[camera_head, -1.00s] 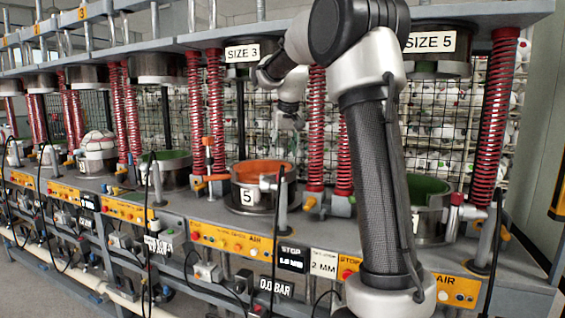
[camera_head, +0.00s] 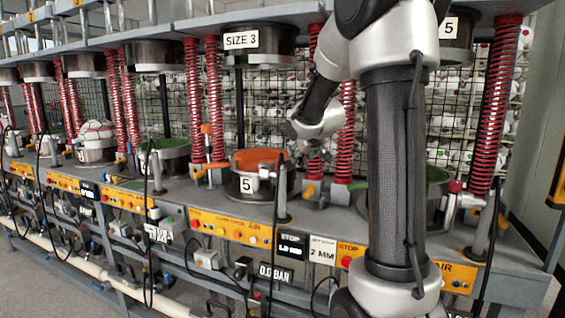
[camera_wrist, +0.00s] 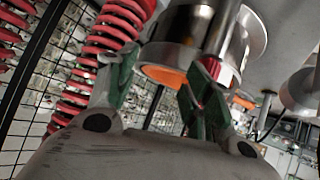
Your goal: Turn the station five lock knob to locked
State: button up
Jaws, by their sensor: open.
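I cannot single out the station five lock knob with certainty. A mould with an orange inside and a "5" label (camera_head: 246,185) stands on the press bench in the head view. An orange knob (camera_head: 311,191) sits on the bench just right of it. My gripper (camera_wrist: 155,82) shows in the wrist view with its two green fingers apart and nothing between them. Beyond the fingers are a metal cylinder with an orange inside (camera_wrist: 168,77) and a red part near the right finger. In the head view my wrist hangs above and right of the mould; my fingers are not clear there.
Red springs (camera_head: 488,110) stand between the presses, and one red spring (camera_wrist: 105,45) is close left of my gripper. A second mould with a green inside (camera_head: 437,188) is partly behind my arm. An upper beam (camera_head: 150,43) runs overhead. Control panels (camera_head: 230,226) line the bench front.

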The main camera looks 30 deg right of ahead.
aim_at(283, 164)
jog(key=s+a+f+n+t+y, duration=0.3)
jog(key=a+f+t+y, duration=0.1)
jog(key=t+y, duration=0.25)
jog(key=shift+t+h, duration=0.25)
jog(key=shift+t, duration=0.2)
jog(key=w, duration=0.3)
jog(key=w+a, duration=0.1)
jog(key=w, duration=0.3)
jog(key=shift+w+a+f, duration=0.1)
jog(key=shift+w+a, duration=0.1)
